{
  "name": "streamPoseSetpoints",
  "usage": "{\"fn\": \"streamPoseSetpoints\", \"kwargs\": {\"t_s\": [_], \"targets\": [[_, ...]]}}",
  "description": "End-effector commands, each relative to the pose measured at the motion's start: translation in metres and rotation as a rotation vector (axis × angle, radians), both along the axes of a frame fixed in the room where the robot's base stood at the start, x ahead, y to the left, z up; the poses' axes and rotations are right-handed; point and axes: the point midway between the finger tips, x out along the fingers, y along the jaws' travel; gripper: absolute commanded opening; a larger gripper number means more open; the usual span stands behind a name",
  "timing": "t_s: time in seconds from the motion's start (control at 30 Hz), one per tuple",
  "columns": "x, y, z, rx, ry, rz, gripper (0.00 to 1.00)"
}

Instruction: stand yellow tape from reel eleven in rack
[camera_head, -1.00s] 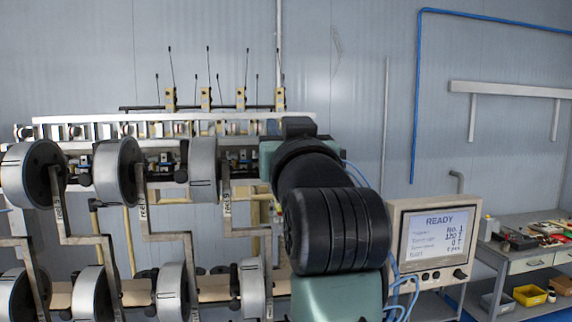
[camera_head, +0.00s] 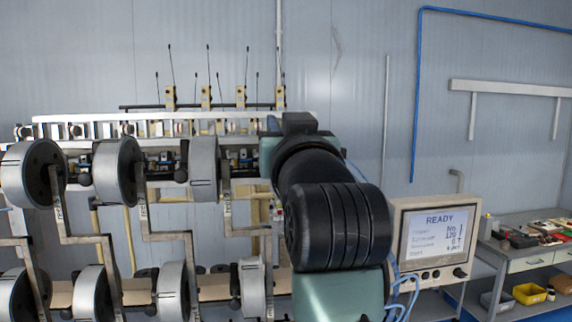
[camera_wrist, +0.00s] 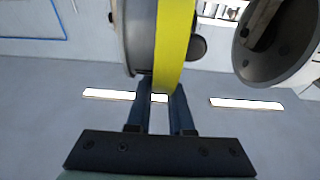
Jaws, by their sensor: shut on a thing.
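A yellow tape (camera_wrist: 174,45) shows edge-on as a curved band in the wrist view. My gripper (camera_wrist: 160,95) is shut on the tape's near edge, between its two dark fingers. A grey round reel part (camera_wrist: 140,38) is right beside the tape on its left; I cannot tell whether they touch. In the head view my own arm hides the gripper and the tape. I cannot make out which reel is number eleven, nor a rack that I can name for sure.
Grey-rimmed reels (camera_head: 118,172) hang in two rows on the winder's bent arms at left. Another reel (camera_wrist: 265,45) is close at the wrist view's right. A READY screen (camera_head: 437,235) stands right of my arm. A bench (camera_head: 530,245) with bins is at far right.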

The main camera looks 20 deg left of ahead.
Motion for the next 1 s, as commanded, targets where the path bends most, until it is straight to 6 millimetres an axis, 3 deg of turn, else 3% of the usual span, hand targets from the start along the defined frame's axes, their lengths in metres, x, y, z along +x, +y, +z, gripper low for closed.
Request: {"fn": "streamPoseSetpoints", "kwargs": {"t_s": [0.47, 1.0], "targets": [[0.0, 0.001, -0.001, 0.001, -0.001, 0.0, 0.0], [-0.011, 0.018, -0.001, -0.001, 0.001, 0.001, 0.0]]}}
